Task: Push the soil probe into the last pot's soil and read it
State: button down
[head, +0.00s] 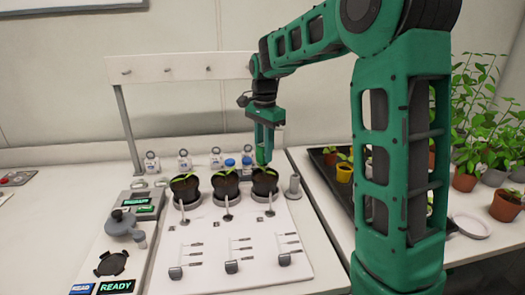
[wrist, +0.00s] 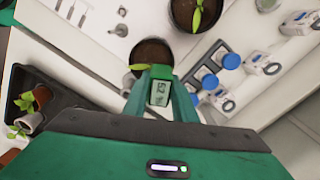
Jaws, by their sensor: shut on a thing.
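My gripper (head: 264,150) is over the rightmost of three dark pots (head: 265,192) and is shut on the soil probe. In the wrist view my gripper (wrist: 160,82) points at this pot's brown soil (wrist: 152,52). The soil probe (wrist: 160,94) shows a small display between the fingers, with turned digits that look like 52. The probe's lower end is hidden, so I cannot tell how deep it sits. Green leaves show beside the fingers. The middle pot (head: 226,184) and left pot (head: 186,190) hold seedlings.
A grey cylindrical holder (head: 293,187) stands right of the last pot. Blue-capped bottles (wrist: 209,81) stand in a rack behind. A board with several small sliders (head: 232,266) lies in front. A panel reading READY (head: 116,287) is at the left. A tray of plants (head: 330,170) is at the right.

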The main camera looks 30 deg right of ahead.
dwell(0.3)
jog(key=c, duration=1.4)
grip_release()
jog(key=shift+o, duration=0.2)
jog(key=shift+r, duration=0.15)
notch_tip(320, 180, up, 10)
jog(key=shift+r, duration=0.25)
jog(key=s+d+f+n, duration=0.2)
jog(key=s+f, duration=0.3)
jog(key=s, duration=0.6)
jog(key=s+d+f+n, duration=0.1)
jog(key=s+f+n, duration=0.3)
jog(key=s, duration=0.8)
jog(key=s+d+f+n, duration=0.2)
jog(key=s+f, duration=0.5)
jog(key=s, duration=0.5)
jog(key=shift+s+d+f+n, duration=0.25)
jog(key=shift+d+f+n, duration=0.05)
jog(key=shift+n, duration=0.3)
